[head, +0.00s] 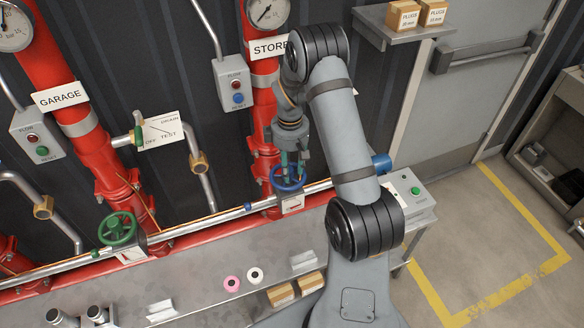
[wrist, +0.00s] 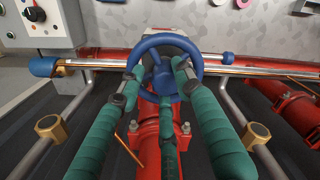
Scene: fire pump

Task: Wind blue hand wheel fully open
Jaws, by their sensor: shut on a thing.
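The blue hand wheel (head: 288,179) sits on the valve of the red STORE pipe, right of centre in the head view. In the wrist view the blue hand wheel (wrist: 166,68) is at top centre, with its ring and hub showing. My gripper (head: 290,168) is right above the wheel in the head view. In the wrist view my gripper (wrist: 158,80) has green padded fingers reaching to the wheel, one at each side and one in the middle. It is shut on the wheel. The exact contact of the fingertips is partly hidden.
A green hand wheel (head: 118,228) is on the GARAGE pipe at left. A silver rail (head: 215,218) runs along the pipes past both wheels. A steel bench (head: 200,262) in front carries pink and white rings and small boxes. A control box (head: 408,192) stands right of the wheel.

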